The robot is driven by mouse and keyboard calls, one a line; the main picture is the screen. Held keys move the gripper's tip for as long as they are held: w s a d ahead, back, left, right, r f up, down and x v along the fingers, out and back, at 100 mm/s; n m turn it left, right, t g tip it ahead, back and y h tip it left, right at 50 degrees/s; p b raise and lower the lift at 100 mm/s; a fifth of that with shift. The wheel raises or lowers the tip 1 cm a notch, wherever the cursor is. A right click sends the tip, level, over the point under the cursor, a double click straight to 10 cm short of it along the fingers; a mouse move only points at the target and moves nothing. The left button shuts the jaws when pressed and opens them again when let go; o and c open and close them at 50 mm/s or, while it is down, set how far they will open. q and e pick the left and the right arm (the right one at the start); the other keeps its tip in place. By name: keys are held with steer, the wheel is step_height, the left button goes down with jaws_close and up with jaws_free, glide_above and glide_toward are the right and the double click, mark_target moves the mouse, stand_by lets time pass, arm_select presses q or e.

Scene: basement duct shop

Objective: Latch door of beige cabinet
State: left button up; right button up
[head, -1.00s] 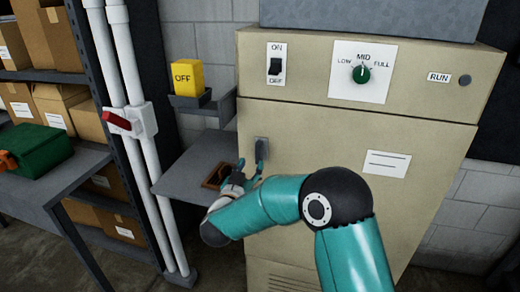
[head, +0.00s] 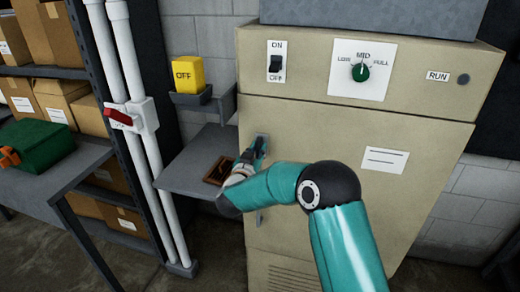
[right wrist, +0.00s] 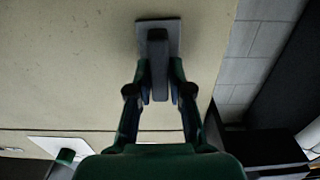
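The beige cabinet (head: 330,215) fills the middle of the head view, and its lower door looks flush with the frame. A grey latch handle (right wrist: 157,65) on a light grey plate (right wrist: 174,38) is at the door's left edge; the plate also shows in the head view (head: 264,139). The handle stands lengthwise in the right wrist view. My right gripper (right wrist: 159,80) has one finger on each side of the handle and looks closed on it. In the head view my right gripper (head: 252,155) partly hides the handle. My left gripper is not in view.
Left of the cabinet, a grey shelf (head: 183,174) holds a small brown tray (head: 218,171). A yellow OFF block (head: 188,75) sits in a holder above. White pipes with a red lever (head: 118,117) stand further left. A green box (head: 36,147) is on the left bench.

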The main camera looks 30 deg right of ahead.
jaws_close()
steer(key=shift+d, duration=0.15)
steer(key=shift+f, duration=0.1)
steer(key=shift+a+m+b, duration=0.2)
steer(key=shift+m+b, duration=0.2)
steer(key=shift+b, duration=0.55)
steer(key=shift+s+d+f+m+b, duration=0.1)
steer(key=shift+f+m+b, duration=0.05)
steer(key=shift+m+b, duration=3)
steer(key=shift+s+d+f+m+b, duration=0.1)
steer(key=shift+m+b, duration=2.5)
steer(key=shift+b, duration=1.1)
steer(key=shift+s+d+f+m+b, duration=0.1)
steer(key=shift+f+m+b, duration=0.05)
steer(key=shift+m+b, duration=3)
steer(key=shift+b, duration=0.3)
steer(key=o, duration=0.6)
jaws_free()
steer(key=shift+n, duration=0.3)
steer(key=shift+o, duration=0.2)
steer(key=shift+r, duration=0.1)
